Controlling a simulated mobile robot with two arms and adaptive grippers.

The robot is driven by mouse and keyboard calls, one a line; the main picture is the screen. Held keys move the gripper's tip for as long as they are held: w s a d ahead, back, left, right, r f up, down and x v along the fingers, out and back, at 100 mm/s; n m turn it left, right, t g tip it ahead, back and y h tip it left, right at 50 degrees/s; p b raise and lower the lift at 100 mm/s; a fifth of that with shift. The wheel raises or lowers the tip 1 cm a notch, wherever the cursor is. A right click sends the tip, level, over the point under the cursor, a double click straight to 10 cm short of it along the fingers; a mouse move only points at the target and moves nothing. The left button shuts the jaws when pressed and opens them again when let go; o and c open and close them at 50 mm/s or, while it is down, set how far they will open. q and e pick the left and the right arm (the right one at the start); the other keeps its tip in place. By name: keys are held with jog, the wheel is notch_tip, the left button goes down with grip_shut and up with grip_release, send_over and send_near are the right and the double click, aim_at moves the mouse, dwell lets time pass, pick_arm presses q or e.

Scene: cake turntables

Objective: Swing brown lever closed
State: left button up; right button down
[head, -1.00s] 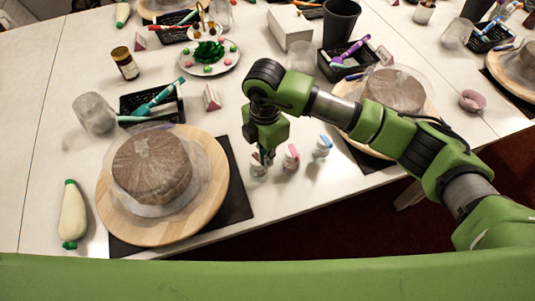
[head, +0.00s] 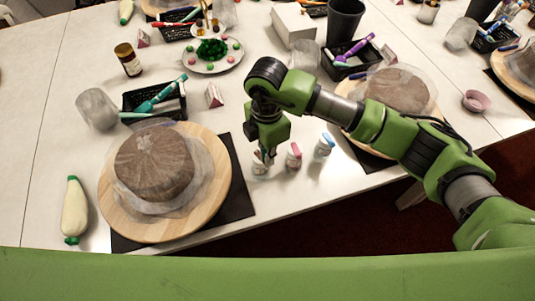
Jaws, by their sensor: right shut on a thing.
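Three small white jars stand in a row near the table's front edge, right of the left turntable. The left jar (head: 259,169) is under my right gripper; the middle one (head: 293,160) has a pink lever (head: 295,149), the right one (head: 323,150) a blue lever (head: 328,139). My right gripper (head: 265,156) points down at the left jar and is shut at its top. The brown lever (head: 257,156) shows only as a small patch by the fingertips, mostly hidden, so its angle cannot be told. My left gripper is out of view.
A wooden turntable (head: 222,187) with a brown cake (head: 154,165) stands on a dark mat at left. A second cake (head: 400,90) is behind my right arm. A piping bag (head: 75,210) lies at far left. Bare table lies in front of the jars.

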dwell(0.4)
jog(key=c, duration=2.2)
grip_release()
jog(key=shift+r, duration=0.1)
notch_tip(320, 180, up, 12)
jog(key=shift+f, duration=0.1)
